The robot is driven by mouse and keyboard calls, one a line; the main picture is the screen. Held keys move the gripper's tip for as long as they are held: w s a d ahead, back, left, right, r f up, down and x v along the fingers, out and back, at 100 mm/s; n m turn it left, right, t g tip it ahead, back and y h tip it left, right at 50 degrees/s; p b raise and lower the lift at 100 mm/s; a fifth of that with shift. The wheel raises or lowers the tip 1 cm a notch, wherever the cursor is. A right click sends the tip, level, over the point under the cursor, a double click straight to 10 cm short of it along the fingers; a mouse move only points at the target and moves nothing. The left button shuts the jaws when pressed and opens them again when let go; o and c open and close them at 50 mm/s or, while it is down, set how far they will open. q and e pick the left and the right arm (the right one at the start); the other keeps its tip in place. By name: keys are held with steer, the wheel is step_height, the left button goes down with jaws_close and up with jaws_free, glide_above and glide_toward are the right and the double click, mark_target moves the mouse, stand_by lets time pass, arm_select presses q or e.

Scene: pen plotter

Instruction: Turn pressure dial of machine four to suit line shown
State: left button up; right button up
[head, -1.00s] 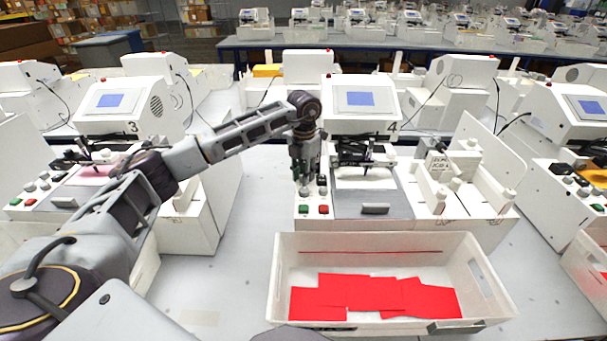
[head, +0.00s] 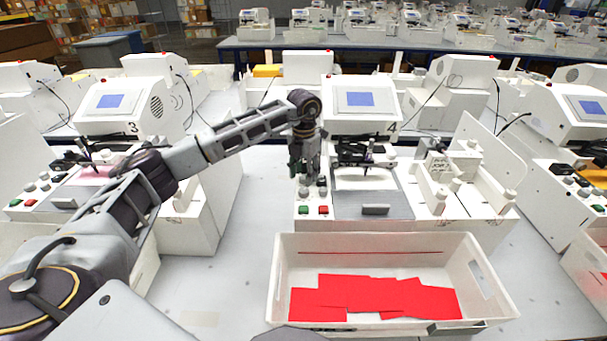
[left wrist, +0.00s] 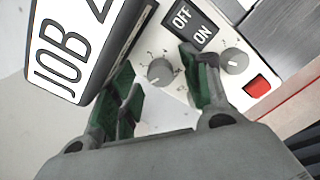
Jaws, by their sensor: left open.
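Machine four (head: 361,120) stands in the middle of the head view, with a "4" beside its blue screen (head: 360,99). My left gripper (head: 306,182) is over the left part of its control panel. In the left wrist view my left gripper (left wrist: 158,85) is open, with green-lined fingers. A grey round dial (left wrist: 160,72) lies in line with the gap between the fingertips; I cannot tell whether they touch it. A second grey dial (left wrist: 235,61) is right of the right finger. My right gripper is not in view.
An OFF/ON switch (left wrist: 190,23) and a red button (left wrist: 257,87) are near the dials. A partly cut-off sign reading "JOB" (left wrist: 75,45) stands close to the left finger. A white crate (head: 285,268) with red sheets is in front. Machine three (head: 125,118) is left.

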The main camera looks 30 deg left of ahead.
mark_target(303, 177)
arm_select(q)
steer(key=shift+r, duration=3.75)
steer(key=shift+s, duration=0.1)
